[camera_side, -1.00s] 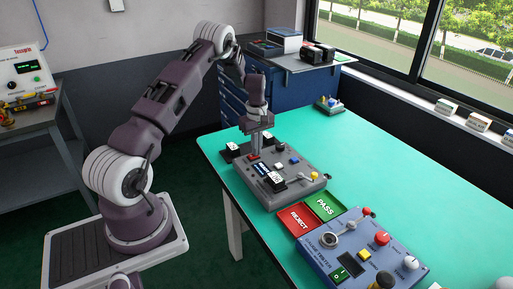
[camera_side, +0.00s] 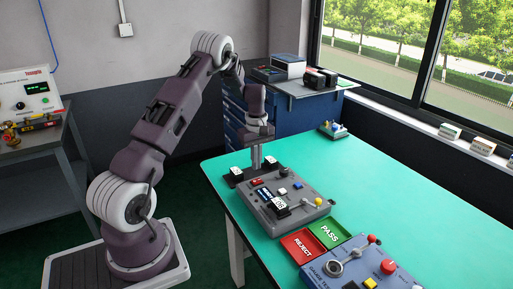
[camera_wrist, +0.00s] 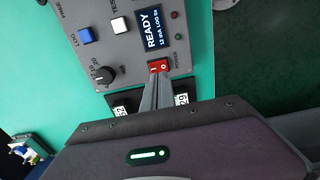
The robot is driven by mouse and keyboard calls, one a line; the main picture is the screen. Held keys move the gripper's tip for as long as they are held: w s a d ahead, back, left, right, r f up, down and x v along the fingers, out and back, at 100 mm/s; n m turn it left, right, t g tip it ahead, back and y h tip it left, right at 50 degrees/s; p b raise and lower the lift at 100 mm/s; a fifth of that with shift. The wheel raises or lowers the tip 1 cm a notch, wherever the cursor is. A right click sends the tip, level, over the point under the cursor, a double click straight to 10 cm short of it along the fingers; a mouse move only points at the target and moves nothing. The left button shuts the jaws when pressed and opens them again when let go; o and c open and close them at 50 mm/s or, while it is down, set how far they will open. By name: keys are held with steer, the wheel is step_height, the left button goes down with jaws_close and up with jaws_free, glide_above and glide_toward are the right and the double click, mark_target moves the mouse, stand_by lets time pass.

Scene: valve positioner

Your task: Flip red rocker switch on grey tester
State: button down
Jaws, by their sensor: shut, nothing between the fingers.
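The grey tester (camera_side: 310,190) lies on the green bench with its controls facing up. Its red rocker switch (camera_side: 257,181) is near the back left edge. In the wrist view the red rocker (camera_wrist: 159,66) shows white marks, and the display (camera_wrist: 152,30) beside it reads READY. My gripper (camera_side: 256,166) points down with its fingers together and nothing held. In the wrist view the fingertips (camera_wrist: 159,77) are at the rocker's near edge and cover a little of it. I cannot tell whether they touch, or which half of the rocker is down.
Two black blocks with white number labels (camera_side: 236,173) stand on either side of my fingers. Red REJECT (camera_side: 304,246) and green PASS (camera_side: 331,233) trays lie in front, beside a blue gauge tester (camera_side: 345,268).

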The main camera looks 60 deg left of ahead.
mark_target(254, 181)
step_height(254, 181, up, 9)
stand_by(0.4)
steer(key=f, duration=1.4)
steer(key=shift+s+a, duration=0.1)
steer(key=shift+s, duration=0.2)
